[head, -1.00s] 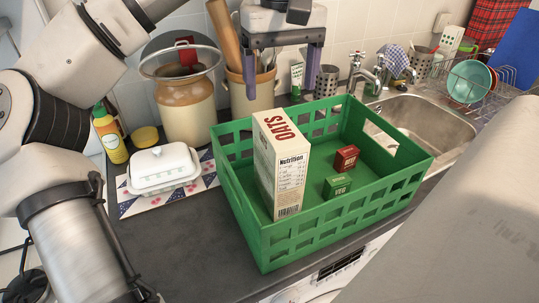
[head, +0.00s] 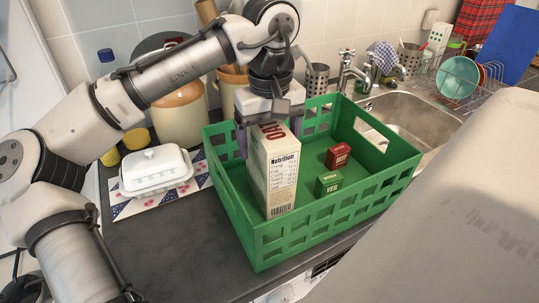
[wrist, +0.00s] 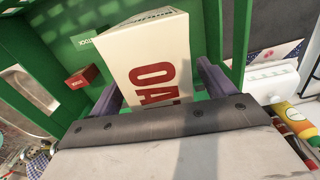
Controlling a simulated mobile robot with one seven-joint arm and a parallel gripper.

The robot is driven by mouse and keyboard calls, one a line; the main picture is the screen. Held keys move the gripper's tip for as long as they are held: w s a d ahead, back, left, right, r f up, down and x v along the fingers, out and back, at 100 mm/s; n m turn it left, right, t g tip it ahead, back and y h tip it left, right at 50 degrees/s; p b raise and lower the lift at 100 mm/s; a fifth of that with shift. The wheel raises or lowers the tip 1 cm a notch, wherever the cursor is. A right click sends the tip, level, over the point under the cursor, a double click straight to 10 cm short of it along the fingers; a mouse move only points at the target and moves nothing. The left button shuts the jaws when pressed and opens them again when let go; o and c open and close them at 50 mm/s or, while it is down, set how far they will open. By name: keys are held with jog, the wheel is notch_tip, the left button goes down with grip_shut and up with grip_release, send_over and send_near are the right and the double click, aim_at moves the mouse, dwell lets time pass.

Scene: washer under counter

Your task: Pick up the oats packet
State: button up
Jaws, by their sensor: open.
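The oats packet (head: 277,177), a tall cream box with red lettering, stands upright in the left part of the green crate (head: 330,222). My gripper (head: 267,143) is over the top of the packet, pointing down. In the wrist view, its two purple fingers are apart, one on either side of the packet (wrist: 150,65), with the "OATS" face between them. My gripper (wrist: 160,88) is open. In the head view, the packet's upper end and most of the fingers are partly hidden by the gripper body and the packet.
A red beef box (head: 339,156) and a green veg box (head: 329,183) sit in the crate, right of the packet. A white butter dish (head: 156,170) stands left of the crate. The sink (head: 395,118) and dish rack (head: 470,80) are at the back right.

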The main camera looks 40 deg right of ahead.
grip_shut()
dwell(0.6)
jog(key=shift+r, duration=0.2)
